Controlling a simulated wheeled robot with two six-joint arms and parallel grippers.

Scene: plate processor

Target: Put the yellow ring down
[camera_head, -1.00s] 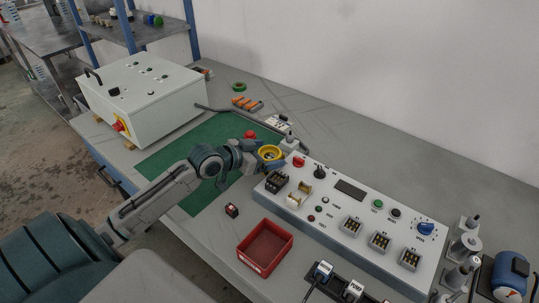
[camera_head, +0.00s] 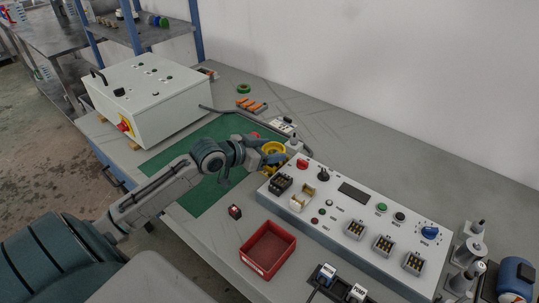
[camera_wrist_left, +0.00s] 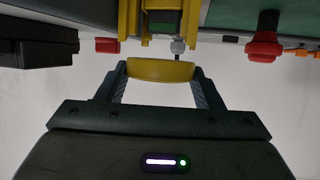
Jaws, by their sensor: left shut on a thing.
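The yellow ring (camera_head: 274,147) is held by my left gripper (camera_head: 266,157) at the left end of the white control panel (camera_head: 345,215). In the left wrist view the ring (camera_wrist_left: 160,70) sits between the two fingertips, seen edge-on as a curved yellow band. My left gripper is shut on it. Another yellow part (camera_head: 270,169) shows just below the gripper, partly hidden by it. In the left wrist view a yellow bracket-like part (camera_wrist_left: 129,18) stands just beyond the ring. I cannot tell whether the ring touches it. My right gripper is out of view.
A red knob (camera_wrist_left: 265,38) is right of the ring in the wrist view. A white box (camera_head: 150,98) stands back left. The green mat (camera_head: 205,195) has bare areas.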

